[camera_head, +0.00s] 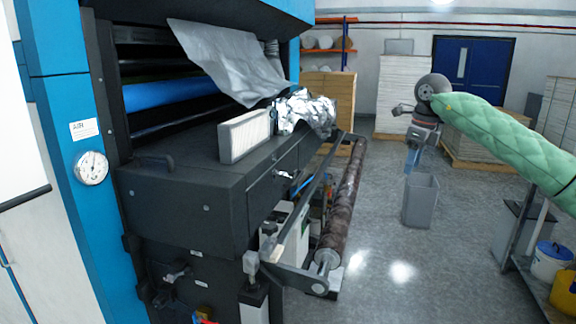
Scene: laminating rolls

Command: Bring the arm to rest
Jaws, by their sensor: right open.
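My right arm comes in from the right in a green quilted sleeve, held out over the floor. My right gripper (411,160) hangs at its end, pointing down, with its fingertips apart. I see nothing between the fingers. In the picture the fingertips are just above a grey bin (420,204) on the floor; I cannot tell whether they are over it or nearer to me. My left gripper is not in view.
The laminating machine (180,205) fills the left, with a white filter-like block (245,136) and crumpled foil (305,110) on its ledge. A dark roll (345,200) lies along its side. A cart with buckets (551,262) stands at right. The middle floor is clear.

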